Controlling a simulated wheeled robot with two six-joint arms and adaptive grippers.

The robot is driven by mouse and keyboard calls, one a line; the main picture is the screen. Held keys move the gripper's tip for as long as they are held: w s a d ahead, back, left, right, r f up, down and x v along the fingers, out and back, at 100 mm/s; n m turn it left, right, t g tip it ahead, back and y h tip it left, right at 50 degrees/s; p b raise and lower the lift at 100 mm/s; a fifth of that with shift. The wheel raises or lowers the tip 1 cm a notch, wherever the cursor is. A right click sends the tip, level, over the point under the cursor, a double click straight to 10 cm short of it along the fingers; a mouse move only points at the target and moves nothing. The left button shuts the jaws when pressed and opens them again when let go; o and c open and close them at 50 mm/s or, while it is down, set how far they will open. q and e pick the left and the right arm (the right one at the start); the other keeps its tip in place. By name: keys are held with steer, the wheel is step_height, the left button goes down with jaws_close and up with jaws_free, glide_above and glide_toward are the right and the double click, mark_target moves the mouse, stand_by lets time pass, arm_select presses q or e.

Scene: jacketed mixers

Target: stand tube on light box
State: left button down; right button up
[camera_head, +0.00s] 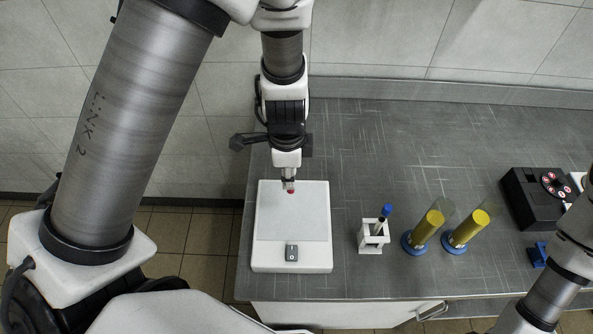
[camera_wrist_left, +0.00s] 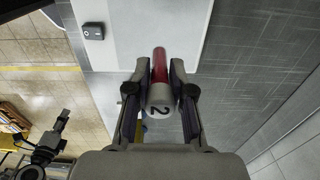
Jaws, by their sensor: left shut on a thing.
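The light box (camera_head: 312,215) is a flat white box with a grey switch (camera_head: 292,253) at its front edge. It also shows in the left wrist view (camera_wrist_left: 150,25). My left gripper (camera_head: 289,181) is over the back part of the light box. In the left wrist view my left gripper (camera_wrist_left: 158,80) is shut on a tube (camera_wrist_left: 160,66) with red contents and a white cap marked 2. The tube's red part (camera_head: 291,191) shows just below the fingers in the head view. I cannot tell whether the tube touches the light box. My right gripper is not in view.
A white rack (camera_head: 372,247) with a blue-capped item (camera_head: 386,211) stands right of the light box. Two cylinders of yellow liquid (camera_head: 427,229) (camera_head: 468,229) on blue bases stand beyond it. A black device (camera_head: 533,198) is at the right. The bench behind them is clear.

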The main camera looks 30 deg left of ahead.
mark_target(294, 191)
arm_select(q)
steer(key=shift+f, duration=0.45)
steer(key=shift+w+d+f+b, duration=0.35)
steer(key=shift+d+f+b, duration=0.15)
steer(key=shift+d+f, duration=0.05)
steer(key=shift+s+a+f+b, duration=0.1)
steer(key=shift+a+f+b, duration=0.05)
steer(key=shift+f+b, duration=0.35)
steer(key=shift+s+a+f+b, duration=0.1)
steer(key=shift+a+f+b, duration=0.05)
steer(key=shift+f+b, duration=0.25)
steer(key=shift+w+d+f+b, duration=0.15)
steer(key=shift+d+f+b, duration=0.05)
steer(key=shift+f+b, duration=0.75)
steer(key=shift+a+f+b, duration=0.15)
steer(key=shift+f+b, duration=0.45)
steer(key=shift+b, duration=0.15)
steer(key=shift+f+b, duration=0.65)
steer(key=shift+b, duration=0.1)
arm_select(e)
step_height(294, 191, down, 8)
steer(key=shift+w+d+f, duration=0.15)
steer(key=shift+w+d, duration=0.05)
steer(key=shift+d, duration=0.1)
arm_select(q)
steer(key=shift+c, duration=2.3)
jaws_free()
